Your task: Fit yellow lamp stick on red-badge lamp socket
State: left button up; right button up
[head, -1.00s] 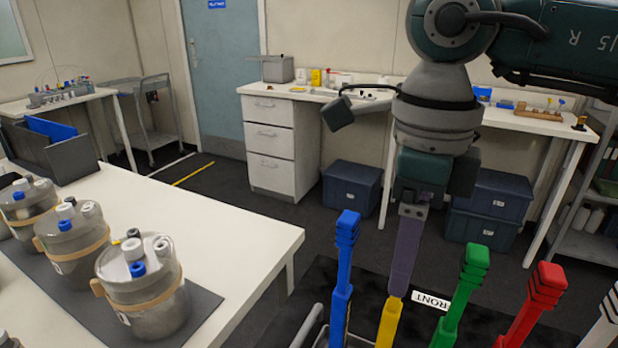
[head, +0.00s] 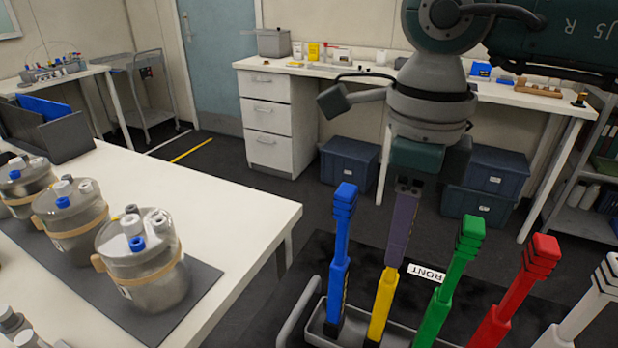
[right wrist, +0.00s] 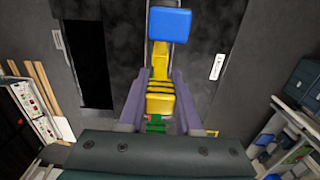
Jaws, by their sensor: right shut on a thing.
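The yellow lamp stick (head: 383,305) stands nearly upright between a blue stick (head: 342,255) and a green stick (head: 452,280), its foot in a grey tray (head: 400,330). My right gripper (head: 394,258) points down from above and is shut on its upper part, which the purple fingers hide in the head view. In the right wrist view, the yellow stick (right wrist: 160,95) lies between both fingers, with the blue stick (right wrist: 170,24) beyond. I cannot make out a socket with a red badge. My left gripper is out of view.
A red stick (head: 515,300) and a white stick (head: 595,305) stand to the right of the green one. On the left, a white table (head: 235,215) carries several lidded vessels (head: 140,270) on a dark mat. A long bench (head: 430,85) runs along the wall.

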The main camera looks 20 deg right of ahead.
grip_shut()
jog(key=shift+r, duration=0.15)
jog(key=shift+r+p, duration=0.4)
jog(key=shift+r, duration=0.25)
jog(key=shift+r+p, duration=0.3)
jog(key=shift+r, duration=0.2)
